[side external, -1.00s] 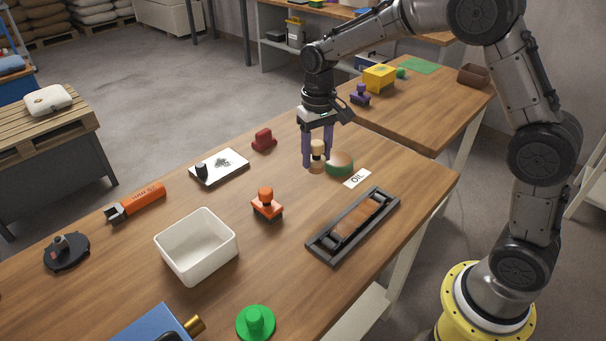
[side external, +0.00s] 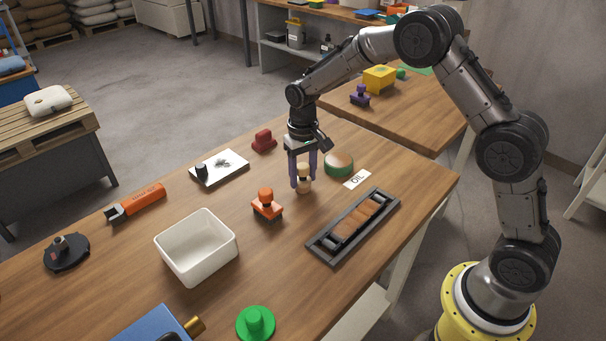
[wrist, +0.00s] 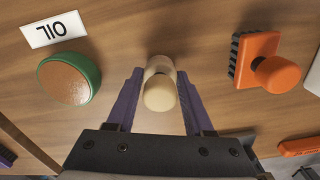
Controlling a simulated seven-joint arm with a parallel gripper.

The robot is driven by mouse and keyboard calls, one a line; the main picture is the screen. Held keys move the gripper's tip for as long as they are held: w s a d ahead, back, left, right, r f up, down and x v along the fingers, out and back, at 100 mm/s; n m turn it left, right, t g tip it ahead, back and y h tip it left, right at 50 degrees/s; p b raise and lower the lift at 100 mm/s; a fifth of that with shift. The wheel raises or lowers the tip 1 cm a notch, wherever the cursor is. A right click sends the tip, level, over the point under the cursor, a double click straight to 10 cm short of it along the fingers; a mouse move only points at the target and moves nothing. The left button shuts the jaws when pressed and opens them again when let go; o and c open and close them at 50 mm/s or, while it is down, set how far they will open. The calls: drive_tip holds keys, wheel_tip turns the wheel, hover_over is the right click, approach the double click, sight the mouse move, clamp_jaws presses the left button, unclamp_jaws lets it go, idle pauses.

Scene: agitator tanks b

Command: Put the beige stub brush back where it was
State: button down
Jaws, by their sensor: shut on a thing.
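The beige stub brush (side external: 304,183) has a pale round knob and stands upright between the purple fingers of my gripper (side external: 303,179). My gripper is shut on it. In the wrist view the knob of the brush (wrist: 160,92) shows from above between the fingertips. The brush is between the orange stamp-like brush (side external: 267,204) and the green round pad with a brown top (side external: 339,164). I cannot tell whether its underside touches the table. A white card reading OIL (side external: 357,179) lies beside the green pad.
A dark frame with brown rollers (side external: 352,226) lies to the right. A white bin (side external: 197,246) stands at front left. Bare wood surrounds the gripper.

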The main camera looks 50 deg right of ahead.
drive_tip(key=shift+f, duration=0.1)
drive_tip(key=shift+c, duration=1.4)
unclamp_jaws()
